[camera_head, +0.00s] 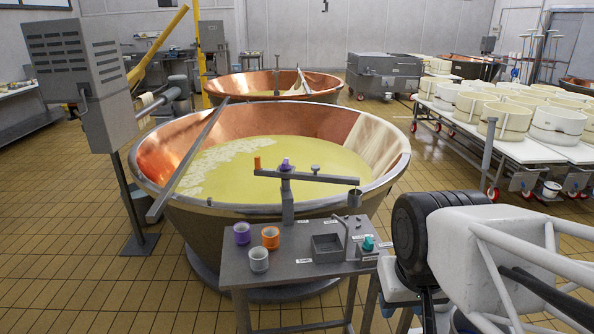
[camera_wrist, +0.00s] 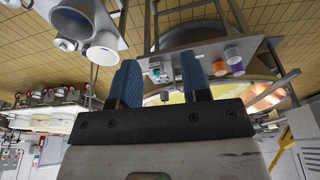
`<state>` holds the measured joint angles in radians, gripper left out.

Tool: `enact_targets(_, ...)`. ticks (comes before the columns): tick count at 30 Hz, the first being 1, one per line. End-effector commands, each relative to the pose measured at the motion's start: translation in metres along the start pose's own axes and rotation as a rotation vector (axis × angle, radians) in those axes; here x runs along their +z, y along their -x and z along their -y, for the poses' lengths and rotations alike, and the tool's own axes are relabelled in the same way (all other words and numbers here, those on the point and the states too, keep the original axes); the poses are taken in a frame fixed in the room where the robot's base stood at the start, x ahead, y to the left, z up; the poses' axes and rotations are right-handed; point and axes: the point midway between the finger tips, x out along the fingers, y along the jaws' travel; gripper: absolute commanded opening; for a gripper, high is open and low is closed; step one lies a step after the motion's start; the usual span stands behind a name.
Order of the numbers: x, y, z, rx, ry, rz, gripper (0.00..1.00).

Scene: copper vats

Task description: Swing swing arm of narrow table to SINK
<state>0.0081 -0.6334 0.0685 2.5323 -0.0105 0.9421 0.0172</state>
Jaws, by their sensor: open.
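The narrow table (camera_head: 290,276) is grey and stands in front of the near copper vat. Its swing arm (camera_head: 325,180) is a grey bar on a post (camera_head: 288,205), reaching over the vat's front rim. An orange piece (camera_head: 257,163) and a purple piece (camera_head: 285,164) sit on the bar, and a small cup (camera_head: 355,199) hangs at its right end. A grey square basin (camera_head: 327,247) with a tap is on the tabletop; the labels are too small to read. My gripper (camera_wrist: 158,58) shows two blue fingers, apart and empty, in the wrist view. Its contact with the swing arm cannot be seen.
Purple (camera_head: 242,233), orange (camera_head: 270,238) and white (camera_head: 258,260) cups stand on the table's left side; a teal object (camera_head: 368,243) is at its right. The near vat (camera_head: 170,190) holds yellowish liquid. Carts with white moulds (camera_head: 500,118) stand at right. Tiled floor is open at left.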

Motion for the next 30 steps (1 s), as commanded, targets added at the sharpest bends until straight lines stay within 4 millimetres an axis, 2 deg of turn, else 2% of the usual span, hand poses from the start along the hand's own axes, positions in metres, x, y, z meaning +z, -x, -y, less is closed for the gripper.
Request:
enact_targets(13, 0.0, 0.0, 0.0, 0.0, 0.0, 0.0, 0.43)
enact_targets(15, 0.0, 0.0, 0.0, 0.0, 0.0, 0.0, 0.48)
enact_targets(20, -0.005, 0.001, 0.001, -0.001, 0.004, -0.001, 0.48)
enact_targets(26, -0.029, 0.007, 0.004, -0.009, 0.025, -0.003, 0.48)
enact_targets(30, -0.059, 0.014, 0.009, -0.019, 0.051, -0.007, 0.48)
